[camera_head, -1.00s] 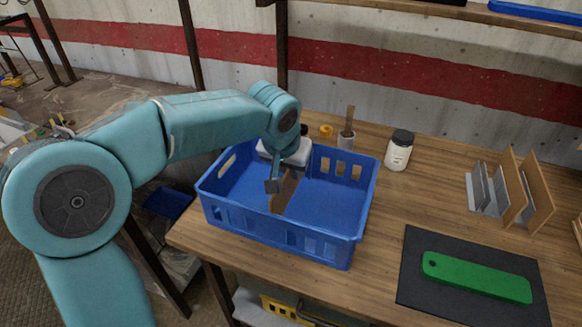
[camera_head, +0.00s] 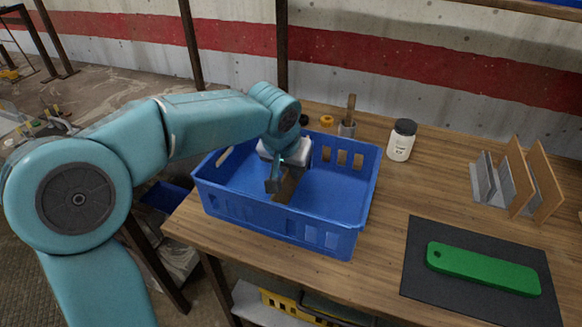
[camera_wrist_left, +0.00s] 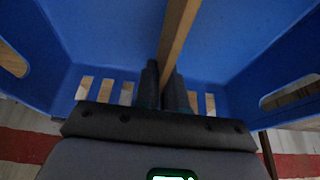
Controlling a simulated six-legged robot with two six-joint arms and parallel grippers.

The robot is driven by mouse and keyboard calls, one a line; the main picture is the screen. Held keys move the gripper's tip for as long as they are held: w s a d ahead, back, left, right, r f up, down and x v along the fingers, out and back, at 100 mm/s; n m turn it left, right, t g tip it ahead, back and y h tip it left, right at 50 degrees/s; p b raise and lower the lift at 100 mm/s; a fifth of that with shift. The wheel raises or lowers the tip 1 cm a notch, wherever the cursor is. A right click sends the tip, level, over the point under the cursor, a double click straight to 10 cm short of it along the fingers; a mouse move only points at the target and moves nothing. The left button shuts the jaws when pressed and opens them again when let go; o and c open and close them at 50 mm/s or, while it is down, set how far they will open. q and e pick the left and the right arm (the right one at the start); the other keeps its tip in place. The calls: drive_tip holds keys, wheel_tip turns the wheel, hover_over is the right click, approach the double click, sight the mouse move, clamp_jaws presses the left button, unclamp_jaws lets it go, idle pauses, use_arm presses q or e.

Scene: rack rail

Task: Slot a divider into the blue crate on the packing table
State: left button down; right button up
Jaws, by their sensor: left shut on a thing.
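The blue crate (camera_head: 335,200) stands on the wooden packing table (camera_head: 385,250) near its left end. My left gripper (camera_head: 274,184) is down inside the crate, shut on a thin brown divider (camera_head: 287,186). In the left wrist view the divider (camera_wrist_left: 178,40) stands edge-on between the two dark fingers (camera_wrist_left: 165,88), with the blue crate (camera_wrist_left: 100,45) around it. Its lower edge is hidden, so I cannot tell whether it sits in a slot. More brown dividers (camera_head: 541,180) stand upright in a grey rack (camera_head: 488,185) at the right. My right gripper is not in view.
A dark mat (camera_head: 420,285) with a green bar (camera_head: 483,269) lies at the front right. A white jar (camera_head: 401,141), a cup holding a brown stick (camera_head: 347,128) and an orange ring (camera_head: 327,121) stand behind the crate. The table between crate and rack is clear.

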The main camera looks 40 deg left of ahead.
use_arm(q)
drive_tip(key=c, duration=1.1)
unclamp_jaws()
drive_tip(key=shift+r, duration=0.15)
drive_tip(key=p+v, duration=0.2)
drive_tip(key=v, duration=1.4)
drive_tip(key=shift+a+r, duration=0.1)
drive_tip(key=shift+s, duration=0.15)
